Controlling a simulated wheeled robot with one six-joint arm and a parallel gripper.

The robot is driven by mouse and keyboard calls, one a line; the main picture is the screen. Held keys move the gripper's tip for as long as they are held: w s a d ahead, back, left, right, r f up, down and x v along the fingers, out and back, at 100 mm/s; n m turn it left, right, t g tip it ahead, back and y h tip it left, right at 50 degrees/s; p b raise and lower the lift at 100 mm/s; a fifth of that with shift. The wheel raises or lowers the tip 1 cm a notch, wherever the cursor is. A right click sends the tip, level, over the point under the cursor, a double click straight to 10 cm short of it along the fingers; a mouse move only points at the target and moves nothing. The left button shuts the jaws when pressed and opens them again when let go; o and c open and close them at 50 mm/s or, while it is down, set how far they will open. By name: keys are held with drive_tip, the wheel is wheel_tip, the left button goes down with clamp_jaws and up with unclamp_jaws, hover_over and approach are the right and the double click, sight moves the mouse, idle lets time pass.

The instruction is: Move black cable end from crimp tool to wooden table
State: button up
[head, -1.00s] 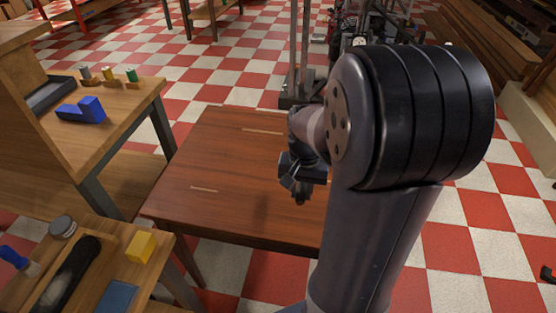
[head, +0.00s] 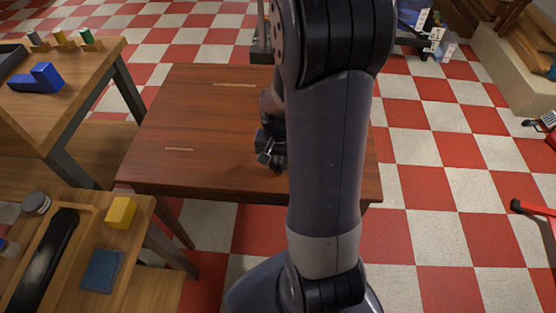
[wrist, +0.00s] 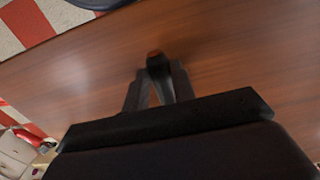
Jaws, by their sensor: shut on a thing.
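The wooden table (head: 205,115) is a reddish-brown top in the middle of the head view. It also fills most of the wrist view (wrist: 75,85). My gripper (head: 271,163) is over the table, partly hidden by my arm. In the wrist view my gripper (wrist: 156,88) is shut on the black cable end (wrist: 156,66), a small dark piece with a copper-coloured tip. The cable end is at the table's surface or just above it; I cannot tell whether it touches. I cannot make out the crimp tool for certain.
A bench at the left holds a blue block (head: 37,78) and several spools (head: 60,37). A lower bench holds a yellow block (head: 121,212), a dark blue pad (head: 102,270) and a black tray-held item (head: 48,258). The table's left part is bare except for two pale strips.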

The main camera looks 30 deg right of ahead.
drive_tip(key=shift+f, duration=0.2)
drive_tip(key=o, duration=1)
drive_tip(key=shift+r, duration=0.1)
wheel_tip(320, 180, up, 12)
drive_tip(key=shift+r+p, duration=0.15)
drive_tip(key=shift+p, duration=1.05)
